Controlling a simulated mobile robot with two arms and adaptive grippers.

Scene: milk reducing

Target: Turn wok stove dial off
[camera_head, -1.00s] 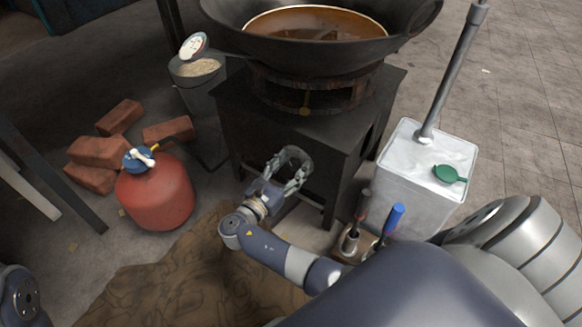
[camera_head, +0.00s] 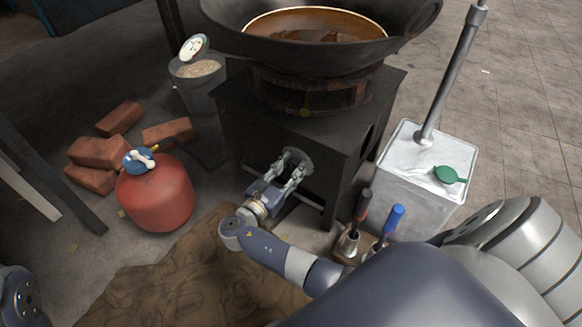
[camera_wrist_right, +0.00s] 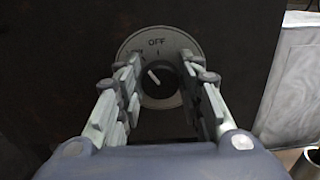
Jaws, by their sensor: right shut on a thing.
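The wok stove (camera_head: 250,125) is a dark box, with a large wok (camera_head: 225,30) of brown liquid above it. Its round dial (camera_wrist_right: 160,93) is on the front face. The plate around it reads OFF at the top. The white pointer line on the dial is tilted to the upper left, off the OFF mark. My right gripper (camera_head: 287,174) is at the stove front, shut on the dial with one finger on each side. The fingers (camera_wrist_right: 163,85) partly cover the plate in the right wrist view. My left gripper is out of view.
A red gas bottle (camera_head: 155,195) and several bricks (camera_head: 98,151) are at the left. A grey bucket (camera_head: 198,92) stands beside the stove. A silver can (camera_head: 405,185) and a holder with blue- and dark-handled tools (camera_head: 394,217) stand at the right.

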